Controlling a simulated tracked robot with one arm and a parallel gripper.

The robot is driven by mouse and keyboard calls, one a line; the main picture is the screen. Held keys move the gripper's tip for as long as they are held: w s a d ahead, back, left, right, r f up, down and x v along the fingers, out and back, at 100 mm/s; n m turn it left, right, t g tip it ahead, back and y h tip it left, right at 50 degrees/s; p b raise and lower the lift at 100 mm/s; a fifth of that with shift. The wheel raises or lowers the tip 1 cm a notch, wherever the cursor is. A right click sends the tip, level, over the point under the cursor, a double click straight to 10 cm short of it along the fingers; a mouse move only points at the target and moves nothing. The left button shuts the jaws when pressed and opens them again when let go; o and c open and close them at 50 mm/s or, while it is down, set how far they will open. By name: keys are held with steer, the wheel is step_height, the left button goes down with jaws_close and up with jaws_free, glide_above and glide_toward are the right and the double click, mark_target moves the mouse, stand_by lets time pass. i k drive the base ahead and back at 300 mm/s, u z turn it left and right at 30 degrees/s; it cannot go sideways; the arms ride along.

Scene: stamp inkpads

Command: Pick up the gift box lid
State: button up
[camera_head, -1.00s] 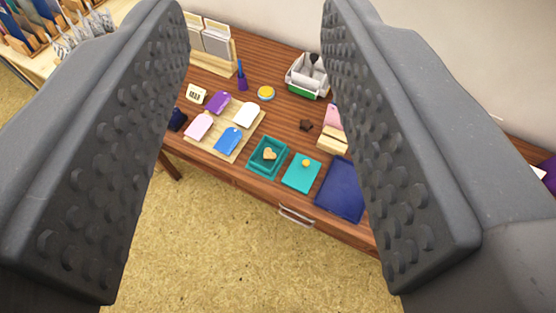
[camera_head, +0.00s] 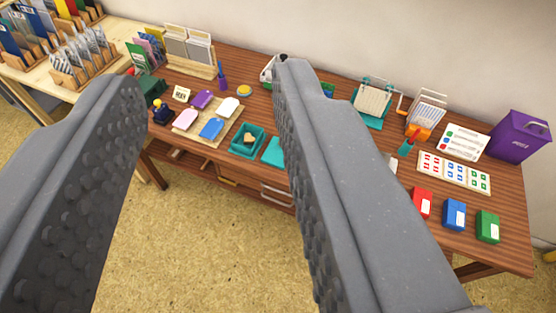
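A flat teal piece, which looks like the gift box lid (camera_head: 273,153), lies on the wooden desk near its front edge. Its right part is hidden behind my right finger. The open teal gift box (camera_head: 235,149) stands just left of it, with a small tan piece (camera_head: 250,137) inside. My gripper (camera_head: 208,82) is open and empty. Its two dark grey studded fingers frame the left half of the desk. The gripper is well short of the desk and touches nothing there.
A board with several coloured tags (camera_head: 220,134) lies left of the box. On the right are red (camera_head: 421,203), blue (camera_head: 454,214) and green (camera_head: 487,226) boxes, a chart card (camera_head: 452,173) and a purple bin (camera_head: 519,137). The floor (camera_head: 215,245) before the desk is clear.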

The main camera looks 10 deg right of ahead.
mark_target(273, 155)
steer(key=u, duration=0.1)
steer(key=i, duration=1.4)
steer(key=z, duration=0.5)
